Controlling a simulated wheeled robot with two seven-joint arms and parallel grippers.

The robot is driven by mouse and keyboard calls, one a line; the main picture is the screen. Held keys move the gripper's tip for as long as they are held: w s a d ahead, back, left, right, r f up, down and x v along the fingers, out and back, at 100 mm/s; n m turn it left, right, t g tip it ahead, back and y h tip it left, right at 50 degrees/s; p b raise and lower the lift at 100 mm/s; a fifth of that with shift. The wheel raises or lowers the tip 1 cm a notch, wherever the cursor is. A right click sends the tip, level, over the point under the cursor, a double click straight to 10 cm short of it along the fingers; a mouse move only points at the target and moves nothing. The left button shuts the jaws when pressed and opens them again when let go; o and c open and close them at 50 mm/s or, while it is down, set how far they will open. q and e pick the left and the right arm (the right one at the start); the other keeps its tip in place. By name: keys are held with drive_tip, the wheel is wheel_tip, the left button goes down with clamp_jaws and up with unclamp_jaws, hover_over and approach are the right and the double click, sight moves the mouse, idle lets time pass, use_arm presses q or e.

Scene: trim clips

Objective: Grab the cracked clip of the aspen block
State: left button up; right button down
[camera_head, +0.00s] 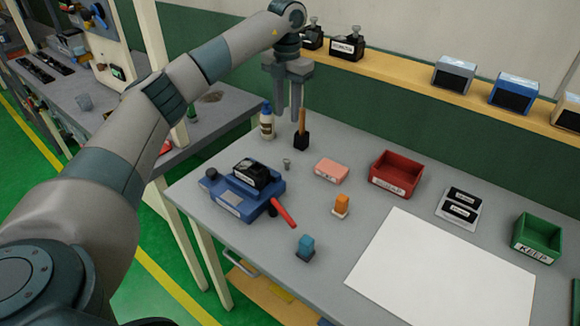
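A dark block (251,174) with a small pale label sits on a blue fixture (228,201) with a red handle, at the left of the table. I cannot read its label, so I cannot tell whether it is the aspen block. A small orange piece (342,203) and a small blue piece (306,243) stand on the table, each on its own base. No crack can be made out on either. My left gripper (288,117) points down over the back left of the table, its fingers apart and nothing between them. My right gripper is out of view.
A red bin (374,188) and a green KEEP bin (516,244) stand on the table. A white sheet (400,265) lies in front. A bottle (267,128) and a wooden-handled brush (302,138) stand near my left gripper. Labelled blocks line the back shelf (420,79).

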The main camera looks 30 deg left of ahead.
use_arm(q)
drive_tip(key=shift+s, duration=0.1)
idle(0.3)
drive_tip(key=p, duration=0.5)
hover_over(287, 159)
wheel_tip(287, 159, down, 12)
drive_tip(key=shift+r, duration=0.25)
drive_tip(key=shift+f, duration=0.35)
